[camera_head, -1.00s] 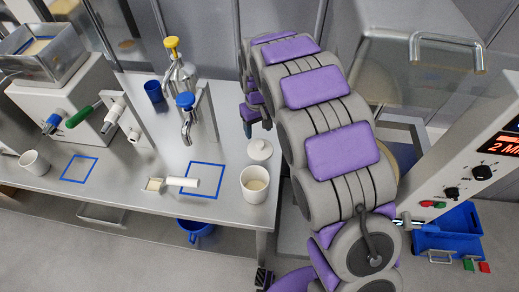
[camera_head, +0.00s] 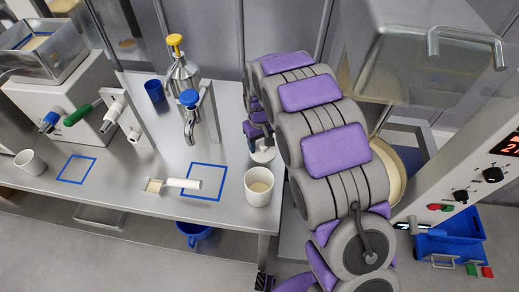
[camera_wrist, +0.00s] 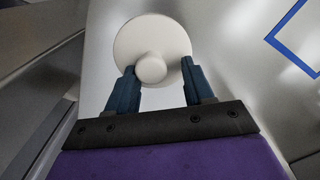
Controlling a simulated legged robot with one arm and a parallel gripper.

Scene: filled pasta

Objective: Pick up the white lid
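The white lid (camera_wrist: 152,35) is a round disc with a round knob (camera_wrist: 150,68) on top. In the wrist view it lies on the metal table, knob facing me. My gripper (camera_wrist: 158,75) is open, with its two dark blue fingers on either side of the knob and gaps between; I cannot tell how high the fingertips are above the lid. In the head view the lid (camera_head: 262,154) is partly hidden behind my gripper (camera_head: 256,138), at the table's right end.
A white cup (camera_head: 258,187) with pale contents stands just in front of the lid. A white-handled scoop (camera_head: 172,184) lies left, by a blue taped square (camera_head: 203,195). A metal dispenser (camera_head: 186,90) and a blue cup (camera_head: 154,92) stand behind.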

